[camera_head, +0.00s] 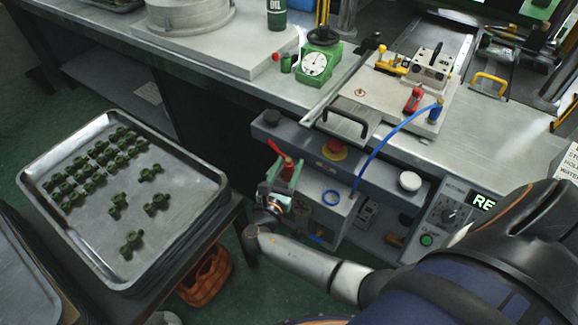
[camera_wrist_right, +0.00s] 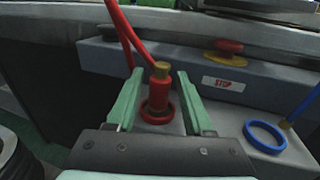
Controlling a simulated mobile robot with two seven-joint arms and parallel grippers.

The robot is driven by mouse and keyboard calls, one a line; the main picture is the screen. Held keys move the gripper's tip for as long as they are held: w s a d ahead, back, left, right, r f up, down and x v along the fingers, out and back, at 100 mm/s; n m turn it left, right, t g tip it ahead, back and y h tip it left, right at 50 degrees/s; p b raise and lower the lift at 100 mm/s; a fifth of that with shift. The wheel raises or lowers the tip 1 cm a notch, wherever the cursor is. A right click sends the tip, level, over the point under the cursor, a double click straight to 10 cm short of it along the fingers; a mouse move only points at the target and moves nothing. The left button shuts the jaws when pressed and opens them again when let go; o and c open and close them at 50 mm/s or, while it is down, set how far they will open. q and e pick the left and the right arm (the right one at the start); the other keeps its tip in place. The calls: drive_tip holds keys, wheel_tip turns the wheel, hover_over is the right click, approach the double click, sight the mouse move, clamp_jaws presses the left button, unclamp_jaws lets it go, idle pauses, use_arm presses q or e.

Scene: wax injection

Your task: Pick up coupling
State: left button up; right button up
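A red coupling (camera_wrist_right: 160,88) with a brass top and a red hose stands upright in a red ring on the grey machine front. In the head view the red coupling (camera_head: 288,172) shows above my right gripper (camera_head: 279,184). In the wrist view my right gripper (camera_wrist_right: 157,103) has its two green fingers open, one on each side of the coupling, with a gap visible on both sides. The coupling's lowest part is at the red ring (camera_wrist_right: 157,113). My left gripper is not in view.
An empty blue ring (camera_wrist_right: 265,136) lies to the right of the red coupling, and a blue hose (camera_head: 378,147) runs to the clamp fixture. A red stop button (camera_head: 334,150) is close by. A metal tray (camera_head: 185,190) with several green parts stands at left.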

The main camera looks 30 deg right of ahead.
clamp_jaws()
drive_tip(key=shift+r, duration=0.1)
idle(0.6)
